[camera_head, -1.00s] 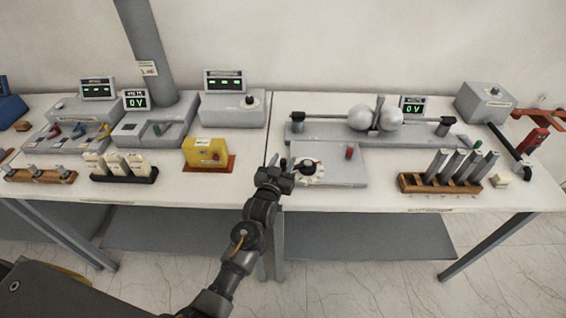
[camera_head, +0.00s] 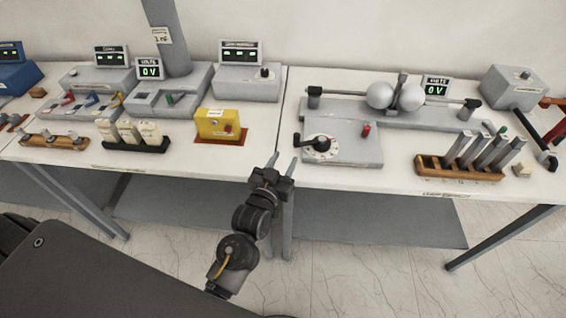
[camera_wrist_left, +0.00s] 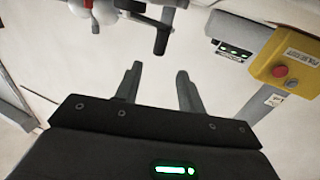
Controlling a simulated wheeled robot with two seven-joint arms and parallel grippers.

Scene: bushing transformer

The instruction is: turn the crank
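A black crank handle (camera_head: 297,140) with an upright grip sits over a white dial (camera_head: 321,150) on a grey panel on the right table. In the left wrist view, a black bar with a cylindrical grip (camera_wrist_left: 163,36) shows beyond my fingers and apart from them; it looks like this handle. My left gripper (camera_head: 281,163) is open and empty, at the front edge near the gap between the tables, in front and left of the dial. It also shows in the left wrist view (camera_wrist_left: 159,72). A second black crank-like arm (camera_head: 546,157) extends from the grey box at the far right. My right gripper is out of view.
A yellow box (camera_head: 217,124) with a red button stands on the left table. A red post (camera_head: 366,130) rises from the dial's panel. Behind it stand two metal spheres (camera_head: 395,97). A wooden rack (camera_head: 458,169) of grey rods stands to the right.

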